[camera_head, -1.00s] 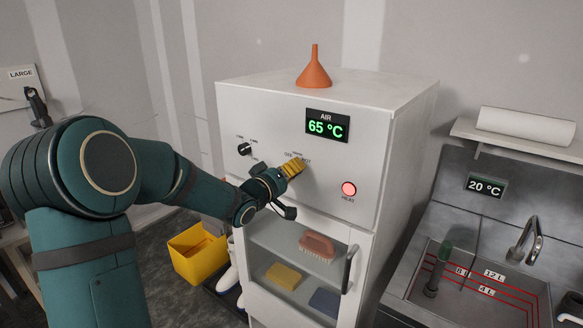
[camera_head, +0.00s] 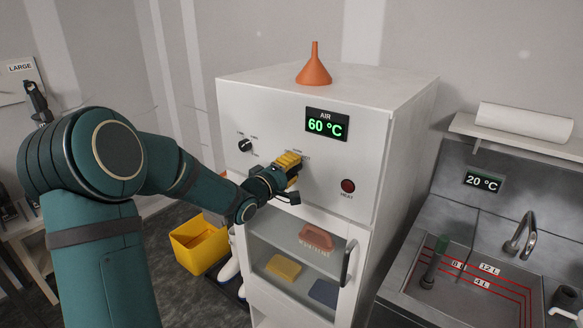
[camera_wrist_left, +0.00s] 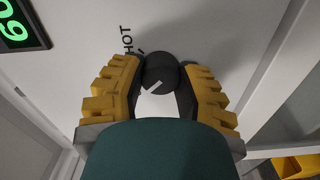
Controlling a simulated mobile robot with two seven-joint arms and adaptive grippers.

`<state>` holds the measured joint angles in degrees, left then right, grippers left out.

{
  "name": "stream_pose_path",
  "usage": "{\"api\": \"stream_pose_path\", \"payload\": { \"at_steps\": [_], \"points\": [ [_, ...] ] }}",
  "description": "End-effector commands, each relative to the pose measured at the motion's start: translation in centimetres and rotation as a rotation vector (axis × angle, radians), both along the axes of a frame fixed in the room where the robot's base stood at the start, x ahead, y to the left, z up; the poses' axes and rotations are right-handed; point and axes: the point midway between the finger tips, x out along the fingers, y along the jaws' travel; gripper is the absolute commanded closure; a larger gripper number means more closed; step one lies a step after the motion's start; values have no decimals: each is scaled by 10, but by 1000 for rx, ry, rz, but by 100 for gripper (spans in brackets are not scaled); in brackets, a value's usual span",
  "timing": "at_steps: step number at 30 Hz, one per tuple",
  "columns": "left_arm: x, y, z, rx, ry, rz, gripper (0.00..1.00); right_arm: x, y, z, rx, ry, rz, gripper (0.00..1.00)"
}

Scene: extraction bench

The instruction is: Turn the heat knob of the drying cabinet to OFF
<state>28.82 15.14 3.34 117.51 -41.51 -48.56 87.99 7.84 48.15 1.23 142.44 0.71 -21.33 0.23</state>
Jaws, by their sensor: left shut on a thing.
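The drying cabinet (camera_head: 235,110) is white, with a control panel above a glazed door. My left gripper (camera_head: 291,164) is at the panel with its yellow fingers around the heat knob, which they hide in the head view. In the left wrist view the knob (camera_wrist_left: 161,70) is round and black with a white pointer mark, held between the two fingers. The word HOT is printed beside it. The heat lamp (camera_head: 348,186) is dark red and unlit. The air display (camera_head: 326,125) reads 60 °C. My right gripper is not in view.
A second black knob (camera_head: 244,146) is left on the panel. An orange funnel (camera_head: 314,68) stands on top. The door handle (camera_head: 349,262) sticks out below. A yellow bucket (camera_head: 198,247) is on the floor at left; a sink (camera_head: 480,285) is at right.

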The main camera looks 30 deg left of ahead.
Motion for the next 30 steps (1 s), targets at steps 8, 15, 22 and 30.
{"api": "stream_pose_path", "payload": {
  "at_steps": [8,15,22,30],
  "points": [
    [1,1,3,-2,-8,3,100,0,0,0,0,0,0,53],
    [0,1,2,-1,-4,2,32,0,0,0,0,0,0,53],
    [-1,1,1,-1,-2,2,32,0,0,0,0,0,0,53],
    [-34,4,1,-1,-1,4,32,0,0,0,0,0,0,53]
  ]
}}
